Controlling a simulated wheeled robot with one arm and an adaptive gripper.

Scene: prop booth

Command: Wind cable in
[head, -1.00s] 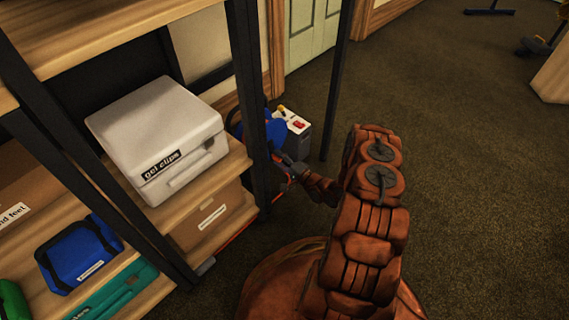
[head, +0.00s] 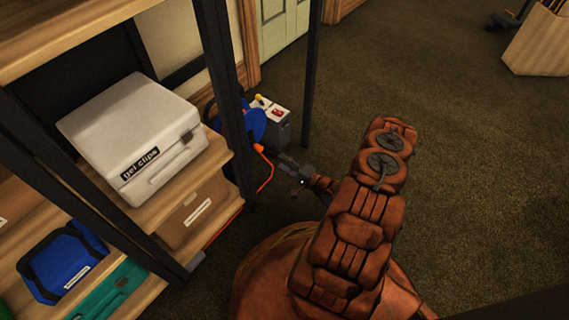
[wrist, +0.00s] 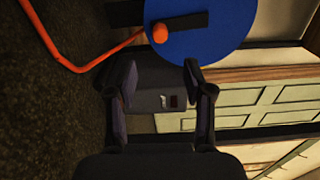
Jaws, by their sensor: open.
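The cable reel (head: 250,124) stands on the floor behind the shelf's front post, its blue drum partly hidden by that post. In the wrist view its blue disc (wrist: 215,30) fills the top, with a dark crank bar and an orange knob (wrist: 160,33). The orange cable (head: 268,178) runs from beside the reel along the floor towards the shelf; it also crosses the upper left of the wrist view (wrist: 58,54). My gripper (head: 296,165) is open and empty, just right of and apart from the reel. In the wrist view the knob appears beyond the gap between the fingers (wrist: 159,72).
A grey box (head: 274,117) with a red switch stands beside the reel. The shelf at left holds a white "gel clips" case (head: 130,135), a cardboard box (head: 192,212) and a blue case (head: 65,262). A dark post (head: 311,80) rises behind.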

